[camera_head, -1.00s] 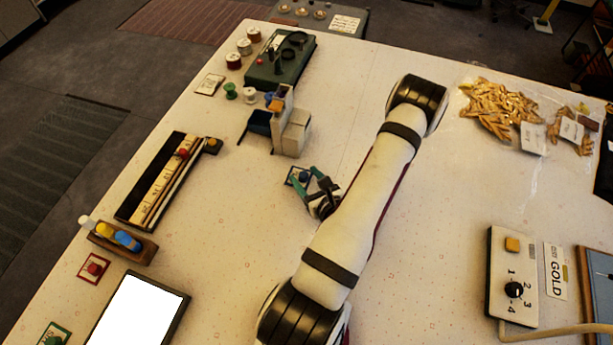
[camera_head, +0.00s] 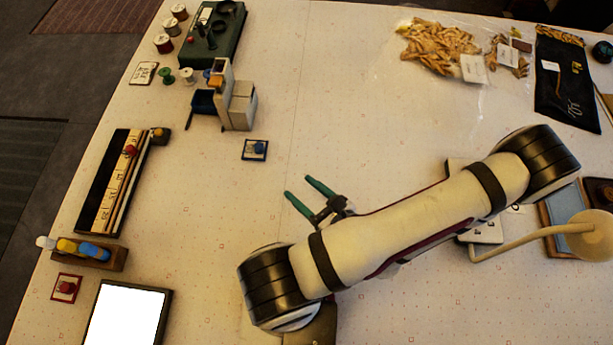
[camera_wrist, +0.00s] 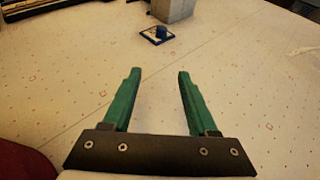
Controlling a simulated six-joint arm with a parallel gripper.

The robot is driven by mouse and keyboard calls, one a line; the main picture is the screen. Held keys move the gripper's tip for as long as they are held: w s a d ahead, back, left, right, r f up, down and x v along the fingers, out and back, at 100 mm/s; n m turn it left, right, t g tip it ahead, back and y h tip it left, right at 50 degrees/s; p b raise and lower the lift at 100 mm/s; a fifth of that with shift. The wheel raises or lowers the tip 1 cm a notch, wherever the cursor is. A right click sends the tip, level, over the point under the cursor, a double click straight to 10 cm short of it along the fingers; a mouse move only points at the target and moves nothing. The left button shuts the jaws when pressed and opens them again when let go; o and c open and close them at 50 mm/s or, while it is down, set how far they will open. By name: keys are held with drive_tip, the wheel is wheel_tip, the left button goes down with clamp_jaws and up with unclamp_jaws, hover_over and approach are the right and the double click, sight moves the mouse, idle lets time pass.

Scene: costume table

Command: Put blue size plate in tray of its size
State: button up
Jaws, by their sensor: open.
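The blue size plate (camera_head: 255,150) is a small flat square with a dark blue border and a blue knob. It lies on the table just in front of a grey-white block, and it also shows in the wrist view (camera_wrist: 157,35) beyond my fingertips. My gripper (camera_head: 298,187) is open and empty, its two green fingers apart and pointing toward the plate with a clear gap to it. The fingers also show in the wrist view (camera_wrist: 158,74). A similar red-bordered plate (camera_head: 67,288) with a red knob lies at lower left. I cannot tell which thing is the tray of its size.
The grey-white block (camera_head: 241,108) stands behind the plate, beside a dark blue holder (camera_head: 206,108). A long black rack (camera_head: 104,180) with a numbered strip is at left. A white screen (camera_head: 127,315) lies at lower left. The table between gripper and plate is clear.

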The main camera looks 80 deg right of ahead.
drive_tip(key=shift+s+a, duration=0.35)
drive_tip(key=w+a+r+n+y, duration=0.45)
drive_tip(key=w+n+y, duration=0.35)
drive_tip(key=n, duration=0.2)
drive_tip(key=w+a+r+n+y, duration=0.4)
drive_tip(key=w+r+n+y, duration=0.25)
drive_tip(key=w+n, duration=0.25)
drive_tip(key=s+a+r+n+g+h, duration=0.1)
drive_tip(key=a+r+n+g, duration=0.3)
drive_tip(key=a+n, duration=0.4)
drive_tip(key=s+a+r+n+g+h, duration=0.1)
drive_tip(key=a+r+n+g, duration=0.3)
drive_tip(key=n, duration=0.7)
drive_tip(key=a+g, duration=0.2)
drive_tip(key=a, duration=0.2)
drive_tip(key=shift+s+a+r+n+h, duration=0.15)
drive_tip(key=shift+s+r+n+h, duration=0.15)
drive_tip(key=shift+n+h, duration=0.1)
drive_tip(key=shift+s+r+n, duration=0.15)
drive_tip(key=shift+n, duration=0.15)
drive_tip(key=shift+c, duration=1)
drive_tip(key=shift+a, duration=0.1)
